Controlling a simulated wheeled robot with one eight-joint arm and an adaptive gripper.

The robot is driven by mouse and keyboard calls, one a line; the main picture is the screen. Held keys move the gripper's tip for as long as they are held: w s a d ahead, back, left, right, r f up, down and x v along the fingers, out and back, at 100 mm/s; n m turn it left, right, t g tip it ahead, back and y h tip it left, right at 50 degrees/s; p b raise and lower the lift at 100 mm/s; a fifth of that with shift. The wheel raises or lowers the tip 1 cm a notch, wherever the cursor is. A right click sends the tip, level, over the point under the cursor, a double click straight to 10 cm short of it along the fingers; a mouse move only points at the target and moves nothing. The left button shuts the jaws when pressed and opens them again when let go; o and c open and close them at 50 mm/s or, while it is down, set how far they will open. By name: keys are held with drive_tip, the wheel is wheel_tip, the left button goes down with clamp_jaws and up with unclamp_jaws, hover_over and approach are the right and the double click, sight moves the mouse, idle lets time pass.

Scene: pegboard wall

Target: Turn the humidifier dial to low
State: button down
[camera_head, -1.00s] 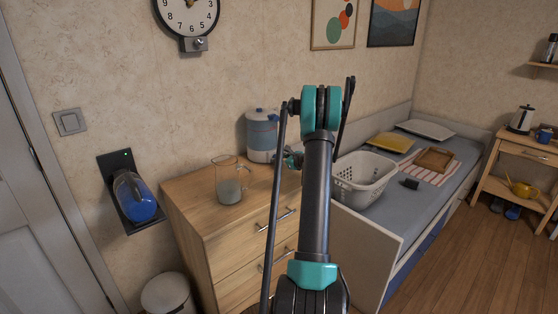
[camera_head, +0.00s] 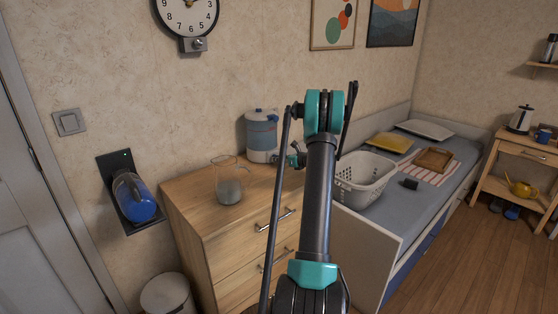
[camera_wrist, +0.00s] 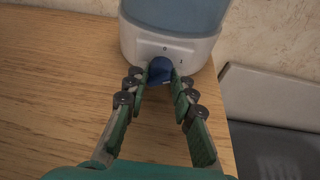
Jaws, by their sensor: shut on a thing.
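The humidifier (camera_head: 262,137) is a white unit with a blue-tinted tank. It stands on top of the wooden dresser near the wall. In the wrist view its white base (camera_wrist: 140,48) fills the top middle, with a blue dial (camera_wrist: 160,70) on its front. Small marks show above and to the right of the dial; a "0" seems to be above it. My gripper (camera_wrist: 160,80) is shut on the dial, one finger on each side. In the head view my gripper (camera_head: 294,160) is at the humidifier's right front, small and partly hidden by my arm.
A glass pitcher (camera_head: 228,184) stands on the dresser top (camera_head: 190,190), left of my gripper. A white laundry basket (camera_head: 362,182) sits on the bed to the right. The wall is close behind the humidifier. The dresser top in front is bare.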

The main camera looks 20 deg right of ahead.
drive_tip(key=c, duration=1.6)
unclamp_jaws()
drive_tip(key=shift+o, duration=0.2)
drive_tip(key=shift+s+d, duration=0.1)
drive_tip(key=v, duration=1.2)
drive_tip(key=shift+f, duration=0.1)
